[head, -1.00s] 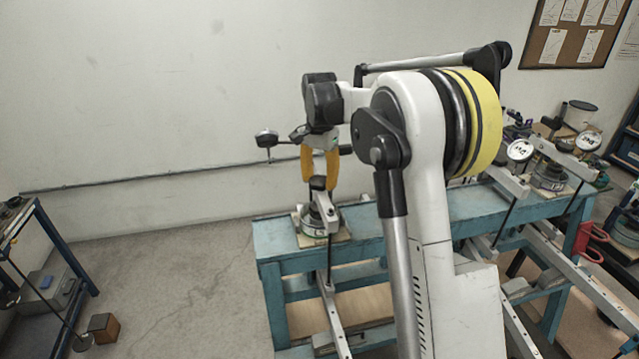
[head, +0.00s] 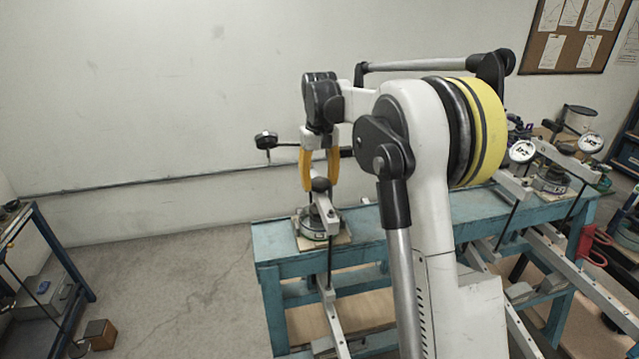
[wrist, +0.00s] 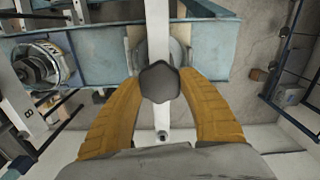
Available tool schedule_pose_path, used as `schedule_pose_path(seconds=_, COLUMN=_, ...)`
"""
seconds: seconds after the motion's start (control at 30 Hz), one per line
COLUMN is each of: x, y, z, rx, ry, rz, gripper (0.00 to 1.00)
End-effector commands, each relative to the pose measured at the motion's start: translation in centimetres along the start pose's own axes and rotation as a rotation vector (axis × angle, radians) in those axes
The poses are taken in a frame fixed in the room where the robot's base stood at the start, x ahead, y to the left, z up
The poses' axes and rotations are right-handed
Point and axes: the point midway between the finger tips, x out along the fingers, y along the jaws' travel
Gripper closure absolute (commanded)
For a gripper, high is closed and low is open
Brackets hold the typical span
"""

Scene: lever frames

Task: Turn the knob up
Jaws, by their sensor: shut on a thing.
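A dark knob (head: 320,185) sits on a pale lever arm (head: 327,212) above a round base (head: 312,230) at the near left end of the blue bench. My gripper (head: 320,181) points down, its two yellow fingers curving around the knob. In the wrist view the knob (wrist: 160,82) lies between the fingertips, with the pale bar running behind it. My gripper (wrist: 161,88) is shut on the knob. The lever's base is partly hidden in the wrist view.
The blue bench (head: 275,246) carries more lever stands with white dials (head: 522,151) to the right. A dark round weight (head: 266,140) on a thin rod stands left of my gripper. Open floor (head: 175,290) lies to the left.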

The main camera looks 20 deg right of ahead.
Motion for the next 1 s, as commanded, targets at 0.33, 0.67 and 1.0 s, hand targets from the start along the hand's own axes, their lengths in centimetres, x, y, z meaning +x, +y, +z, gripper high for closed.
schedule_pose_path(seconds=0.33, x=0.11, y=-0.01, z=0.05, rx=-0.318, ry=-0.002, rz=-0.001, gripper=0.82)
schedule_pose_path(seconds=0.67, x=0.09, y=-0.01, z=0.05, rx=-0.544, ry=-0.002, rz=-0.001, gripper=0.82)
schedule_pose_path(seconds=1.0, x=0.07, y=-0.01, z=0.05, rx=-0.643, ry=-0.002, rz=-0.001, gripper=0.82)
